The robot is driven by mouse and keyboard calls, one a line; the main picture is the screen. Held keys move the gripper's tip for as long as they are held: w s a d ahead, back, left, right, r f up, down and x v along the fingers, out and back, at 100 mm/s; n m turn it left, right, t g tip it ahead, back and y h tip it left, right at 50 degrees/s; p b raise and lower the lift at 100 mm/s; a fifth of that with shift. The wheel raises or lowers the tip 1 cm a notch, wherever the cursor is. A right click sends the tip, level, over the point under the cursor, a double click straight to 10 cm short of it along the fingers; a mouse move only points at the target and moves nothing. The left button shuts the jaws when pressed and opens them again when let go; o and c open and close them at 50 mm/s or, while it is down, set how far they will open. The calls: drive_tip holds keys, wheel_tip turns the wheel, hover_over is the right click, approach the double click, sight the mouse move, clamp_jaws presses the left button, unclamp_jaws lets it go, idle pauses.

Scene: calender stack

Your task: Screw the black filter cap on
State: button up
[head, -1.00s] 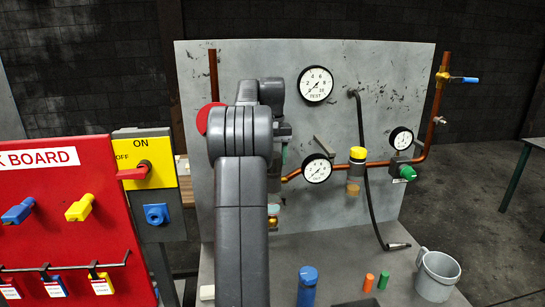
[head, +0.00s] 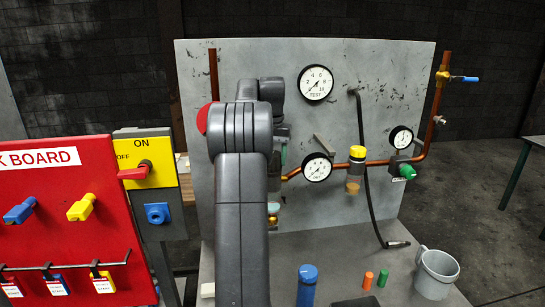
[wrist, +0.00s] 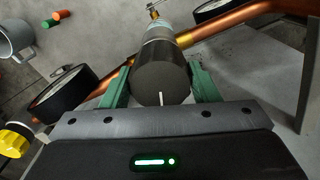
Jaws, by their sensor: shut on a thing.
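The black filter cap (wrist: 160,78) is in the wrist view, a dark cylinder with a white mark on its near face. My gripper (wrist: 161,88) has its green fingers on both sides of the cap and is shut on it. The cap is in line with the pale filter body (wrist: 160,34) beyond it; I cannot tell how far it is screwed on. In the head view my own arm hides most of the cap and the filter.
A copper pipe (wrist: 222,34) runs close by, with a gauge (wrist: 64,93) to the left. In the head view a yellow-topped unit (head: 356,154) is on the pipe to the right. A grey mug (head: 437,276) and a blue cylinder (head: 307,286) stand on the bench (head: 225,268).

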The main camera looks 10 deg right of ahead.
drive_tip(key=shift+s+d+r+m, duration=0.15)
drive_tip(key=shift+d+m, duration=0.1)
drive_tip(key=shift+m, duration=0.35)
drive_tip(key=shift+s+d+r+m, duration=0.15)
drive_tip(key=shift+s+d+m, duration=0.05)
drive_tip(key=shift+m, duration=0.3)
clamp_jaws()
